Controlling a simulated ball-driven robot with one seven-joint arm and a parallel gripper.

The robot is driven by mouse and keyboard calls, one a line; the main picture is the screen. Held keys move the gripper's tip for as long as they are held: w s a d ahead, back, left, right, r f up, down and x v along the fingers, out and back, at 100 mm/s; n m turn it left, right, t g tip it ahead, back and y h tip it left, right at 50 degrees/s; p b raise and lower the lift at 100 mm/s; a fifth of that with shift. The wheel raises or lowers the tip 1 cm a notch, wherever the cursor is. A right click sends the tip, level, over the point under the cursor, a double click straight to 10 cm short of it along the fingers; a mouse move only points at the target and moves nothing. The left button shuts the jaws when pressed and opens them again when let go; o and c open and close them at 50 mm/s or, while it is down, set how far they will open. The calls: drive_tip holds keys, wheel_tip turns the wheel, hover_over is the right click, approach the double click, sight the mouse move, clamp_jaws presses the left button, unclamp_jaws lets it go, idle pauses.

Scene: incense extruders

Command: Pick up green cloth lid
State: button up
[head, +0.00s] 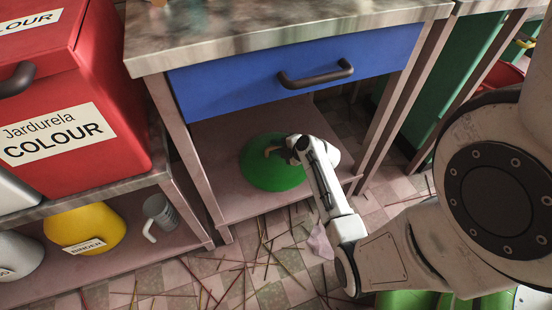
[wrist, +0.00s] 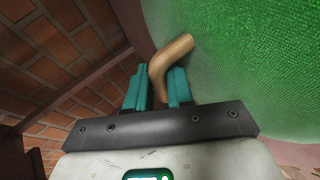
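The green cloth lid (head: 270,172) is a round green dome on the lower shelf under the blue drawer. In the wrist view its woven green surface (wrist: 235,60) fills the upper right. A bent tan handle (head: 272,150) sticks out from it. My gripper (head: 291,147) reaches in from the right at the handle. In the wrist view the teal fingers of my gripper (wrist: 158,88) lie on both sides of the handle (wrist: 172,52) and appear to touch it. What lies under the lid is hidden.
The blue drawer (head: 300,70) and counter (head: 280,30) are above the shelf (head: 225,150), with table legs on both sides. Thin sticks (head: 262,260) litter the tiled floor. At left are a yellow binder pot (head: 85,222), a grey mug (head: 160,210) and a red box (head: 90,95).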

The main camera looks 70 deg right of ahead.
clamp_jaws()
